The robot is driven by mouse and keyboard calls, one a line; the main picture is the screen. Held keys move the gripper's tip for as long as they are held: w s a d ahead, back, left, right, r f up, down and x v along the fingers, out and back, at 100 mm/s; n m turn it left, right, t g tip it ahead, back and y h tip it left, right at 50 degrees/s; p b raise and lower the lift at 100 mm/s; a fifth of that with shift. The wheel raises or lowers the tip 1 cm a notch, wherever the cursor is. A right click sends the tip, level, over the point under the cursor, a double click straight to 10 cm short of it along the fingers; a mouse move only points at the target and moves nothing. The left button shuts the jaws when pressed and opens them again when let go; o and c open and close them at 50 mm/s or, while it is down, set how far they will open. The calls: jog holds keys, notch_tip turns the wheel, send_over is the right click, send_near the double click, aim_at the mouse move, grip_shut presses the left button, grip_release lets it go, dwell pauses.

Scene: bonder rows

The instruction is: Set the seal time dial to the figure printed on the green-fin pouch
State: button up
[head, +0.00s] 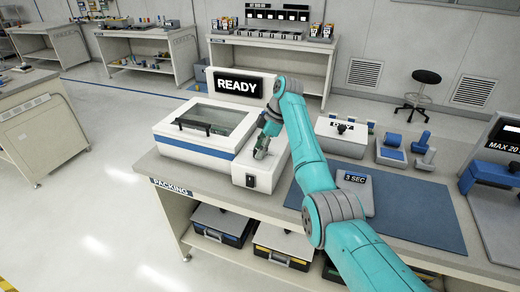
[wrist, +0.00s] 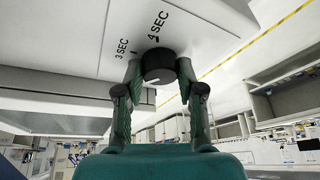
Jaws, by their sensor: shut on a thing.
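The vacuum sealer (head: 178,148) stands on the packing bench, with a glass lid and a sign reading READY. My gripper (head: 262,152) is at the sealer's right-hand panel. In the wrist view my gripper (wrist: 159,68) is shut on a round black dial (wrist: 158,62), one finger on each side. Marks reading 3 SEC (wrist: 122,49) and 4 SEC (wrist: 158,26) are printed beside the dial. A pale line shows on the dial's near face; I cannot tell which mark it points to. A grey pouch (head: 355,198) with a dark 3 SEC label lies on the blue mat; its fins are too small to make out.
A black switch (head: 251,181) is on the sealer's front, below my gripper. A white box (head: 341,138) with a black knob and blue fixtures (head: 391,150) stand behind the blue mat (head: 425,215). Another machine marked MAX 20 is at the right edge.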

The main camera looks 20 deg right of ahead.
jog(key=shift+f+n+g, duration=0.1)
jog(key=shift+n+g, duration=0.2)
jog(key=shift+n, duration=0.2)
jog(key=o, duration=1.1)
jog(key=shift+o, duration=0.2)
jog(key=v, duration=0.7)
jog(key=shift+r, duration=0.3)
jog(key=shift+d, duration=0.1)
